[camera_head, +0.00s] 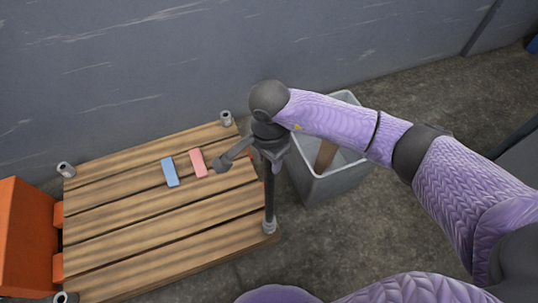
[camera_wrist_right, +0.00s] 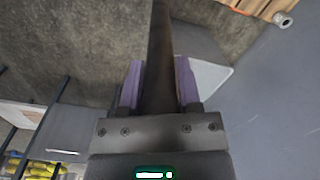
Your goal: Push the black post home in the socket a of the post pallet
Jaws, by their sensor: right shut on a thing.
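The black post (camera_head: 270,198) stands close to upright at the front right corner of the wooden post pallet (camera_head: 190,225). Its lower end meets the grey socket (camera_head: 268,227) there; how deep it sits cannot be told. No letter shows on any socket. My right gripper (camera_head: 271,158) is shut on the upper part of the post. In the right wrist view the dark post (camera_wrist_right: 160,60) runs between the two fingers of my right gripper (camera_wrist_right: 160,88). My left gripper is not in view.
Empty sockets show at the back right (camera_head: 227,118), back left (camera_head: 66,170) and front left (camera_head: 66,298) corners. A blue block (camera_head: 170,172) and a pink block (camera_head: 198,162) lie on the slats. A grey bin (camera_head: 335,185) stands right of the pallet, an orange object (camera_head: 25,235) left.

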